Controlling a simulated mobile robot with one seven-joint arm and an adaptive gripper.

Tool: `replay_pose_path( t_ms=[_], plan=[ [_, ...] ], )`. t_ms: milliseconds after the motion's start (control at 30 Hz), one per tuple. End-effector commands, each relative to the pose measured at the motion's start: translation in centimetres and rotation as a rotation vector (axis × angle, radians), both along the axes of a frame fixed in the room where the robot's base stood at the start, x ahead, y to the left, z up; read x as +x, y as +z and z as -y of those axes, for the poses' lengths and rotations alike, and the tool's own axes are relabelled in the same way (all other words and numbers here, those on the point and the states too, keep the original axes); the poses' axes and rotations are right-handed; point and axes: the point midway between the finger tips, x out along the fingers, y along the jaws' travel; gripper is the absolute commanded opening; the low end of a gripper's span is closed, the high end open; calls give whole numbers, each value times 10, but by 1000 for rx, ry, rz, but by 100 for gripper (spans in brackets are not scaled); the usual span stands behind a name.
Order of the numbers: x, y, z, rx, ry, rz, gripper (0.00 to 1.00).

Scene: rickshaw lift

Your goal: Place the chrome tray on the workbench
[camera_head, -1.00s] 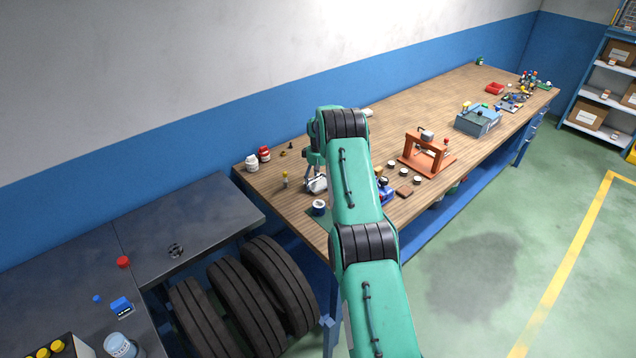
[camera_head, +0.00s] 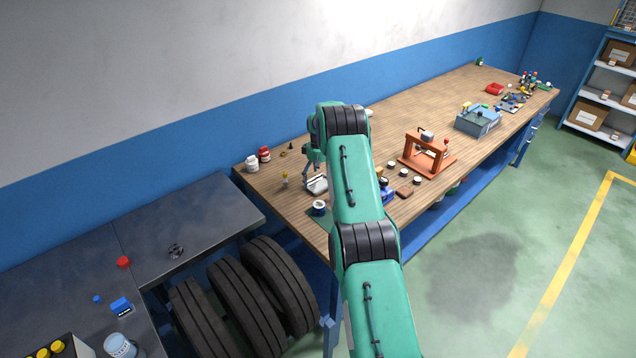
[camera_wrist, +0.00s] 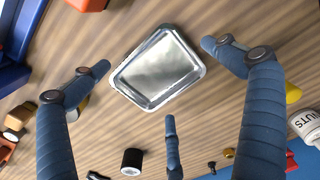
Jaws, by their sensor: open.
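The chrome tray (camera_wrist: 158,70) lies flat on the wooden workbench (camera_wrist: 225,110), shiny and empty, in the upper middle of the wrist view. In the head view the tray (camera_head: 317,184) shows on the near left part of the workbench (camera_head: 440,110), partly beside my arm. My gripper (camera_wrist: 160,90) is open, with its blue fingers spread above and around the tray and apart from it. In the head view my gripper (camera_head: 312,170) is just above the tray, partly hidden by my arm.
An orange press (camera_head: 426,152) stands farther right. A dark table (camera_head: 190,225) and tyres (camera_head: 245,300) are at lower left.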

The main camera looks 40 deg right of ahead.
Motion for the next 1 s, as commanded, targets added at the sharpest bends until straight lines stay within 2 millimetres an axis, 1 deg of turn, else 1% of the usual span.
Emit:
replay_pose_path(
  t_ms=[33,300,500,700,1000],
  plan=[
    [1,9,1,-2,0,3,100],
    [1,55,1,-2,0,4,100],
    [1,82,0,-1,0,2,100],
    [0,96,0,-1,0,1,100],
    [0,99,0,-1,0,1,100]
  ],
)
